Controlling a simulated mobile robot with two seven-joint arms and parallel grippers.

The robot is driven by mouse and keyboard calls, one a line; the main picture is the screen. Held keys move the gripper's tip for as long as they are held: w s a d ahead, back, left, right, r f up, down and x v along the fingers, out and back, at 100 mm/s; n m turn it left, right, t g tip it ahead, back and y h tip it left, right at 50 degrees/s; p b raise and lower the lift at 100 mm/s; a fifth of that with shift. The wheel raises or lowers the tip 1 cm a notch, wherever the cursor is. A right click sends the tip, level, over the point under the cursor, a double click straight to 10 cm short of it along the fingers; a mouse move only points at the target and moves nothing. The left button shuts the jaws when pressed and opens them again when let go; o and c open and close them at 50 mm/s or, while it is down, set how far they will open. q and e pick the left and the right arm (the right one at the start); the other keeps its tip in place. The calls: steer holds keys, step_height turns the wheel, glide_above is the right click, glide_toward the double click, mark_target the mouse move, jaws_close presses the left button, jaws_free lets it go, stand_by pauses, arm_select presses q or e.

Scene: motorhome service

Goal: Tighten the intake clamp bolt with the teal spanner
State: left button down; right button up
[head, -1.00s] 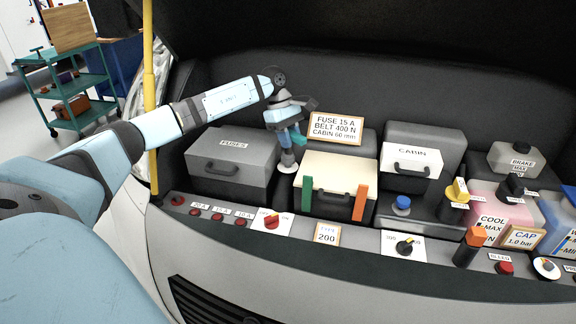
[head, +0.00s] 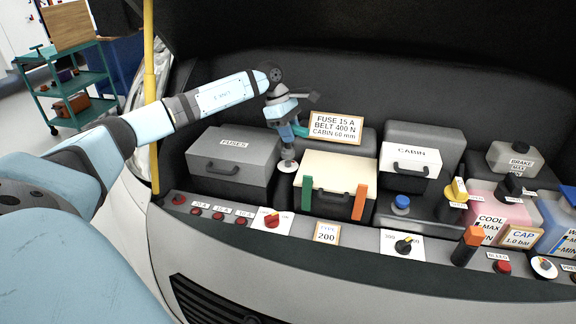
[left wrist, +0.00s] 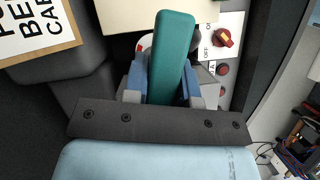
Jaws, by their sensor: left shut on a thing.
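My left gripper (head: 288,138) is shut on the teal spanner (head: 301,130). It stands above the gap between the FUSES box and the cream-topped box. In the left wrist view the spanner's broad teal handle (left wrist: 172,58) lies between the two blue fingers. Below the gripper, a grey round part (head: 287,154) sits just above a pale disc (head: 287,167). I cannot tell whether the spanner touches it. The clamp bolt itself is not clearly visible; the gripper and spanner cover that spot. My right gripper is not in view.
The FUSES box (head: 232,160) is close on the left. The cream-topped box (head: 335,172), with green and orange latches, is close on the right. A sign (head: 336,128) stands behind. Red knobs and switches (head: 272,221) line the front ledge.

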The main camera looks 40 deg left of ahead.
arm_select(q)
steer(key=n+t, duration=0.1)
steer(key=n, duration=0.4)
steer(key=shift+w+r+t+y, duration=0.1)
steer(key=shift+t+y, duration=0.3)
steer(key=n+y, duration=0.1)
steer(key=n, duration=0.2)
steer(key=n+t+p, duration=0.1)
steer(key=n, duration=0.2)
steer(key=shift+w+a+y, duration=0.15)
steer(key=shift+a+y, duration=0.05)
steer(key=shift+y, duration=0.2)
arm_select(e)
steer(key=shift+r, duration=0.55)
arm_select(q)
steer(key=c, duration=1.8)
jaws_free()
jaws_close()
steer(key=shift+f, duration=0.2)
steer(key=shift+f+m+h+b, duration=0.3)
steer(key=shift+f+m+b, duration=0.1)
steer(key=shift+m, duration=0.5)
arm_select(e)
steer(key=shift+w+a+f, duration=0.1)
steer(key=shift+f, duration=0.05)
arm_select(q)
steer(key=shift+r, duration=0.1)
steer(key=shift+f, duration=0.2)
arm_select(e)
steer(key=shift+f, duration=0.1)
